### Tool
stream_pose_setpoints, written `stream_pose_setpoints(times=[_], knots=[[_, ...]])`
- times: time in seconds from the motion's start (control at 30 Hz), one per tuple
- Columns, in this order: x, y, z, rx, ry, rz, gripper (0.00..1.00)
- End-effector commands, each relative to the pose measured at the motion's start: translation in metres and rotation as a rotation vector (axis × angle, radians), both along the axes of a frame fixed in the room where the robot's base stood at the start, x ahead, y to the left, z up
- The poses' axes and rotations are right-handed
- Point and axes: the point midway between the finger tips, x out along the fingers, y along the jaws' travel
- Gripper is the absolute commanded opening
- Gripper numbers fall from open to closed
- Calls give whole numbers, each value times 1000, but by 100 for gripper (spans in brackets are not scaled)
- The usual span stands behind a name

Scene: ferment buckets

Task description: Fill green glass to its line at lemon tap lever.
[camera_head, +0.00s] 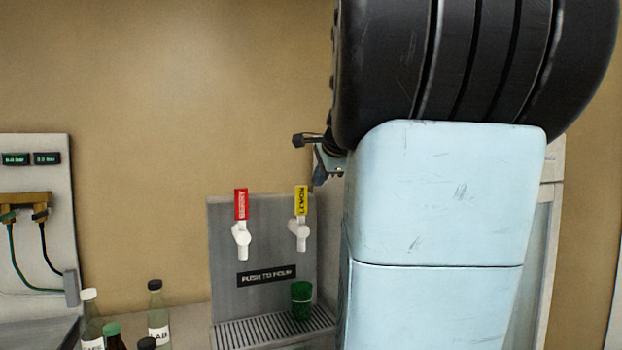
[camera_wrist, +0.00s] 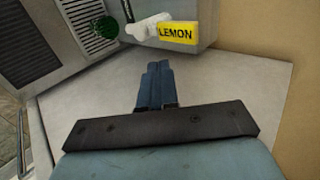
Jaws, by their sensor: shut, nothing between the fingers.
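The green glass (camera_head: 302,300) stands upright on the drip grate under the yellow lemon tap lever (camera_head: 301,200). In the wrist view the glass (camera_wrist: 106,27) is seen from above, beside the white tap spout (camera_wrist: 146,27). The yellow lever (camera_wrist: 177,33) reads LEMON there. In the head view the gripper (camera_head: 318,165) is partly hidden by my arm, above and right of the lever.
A red tap lever (camera_head: 241,204) is left of the lemon one on the grey dispenser panel (camera_head: 265,240), labelled PUSH TO POUR. Several bottles, one a clear labelled bottle (camera_head: 157,315), stand left of the dispenser. A panel with hoses (camera_head: 35,220) is at far left.

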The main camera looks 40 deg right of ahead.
Motion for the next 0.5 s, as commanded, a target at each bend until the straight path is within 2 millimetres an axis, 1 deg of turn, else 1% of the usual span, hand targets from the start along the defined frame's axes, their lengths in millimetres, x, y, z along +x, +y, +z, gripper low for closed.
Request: stream_pose_setpoints(times=[0.1,0.4,0.43,0.5], knots=[[16,-4,-16,3,2,1,0],[53,-14,-52,2,3,0,0],[56,-15,-55,2,3,0,0],[67,-18,-52,0,0,0,0]])
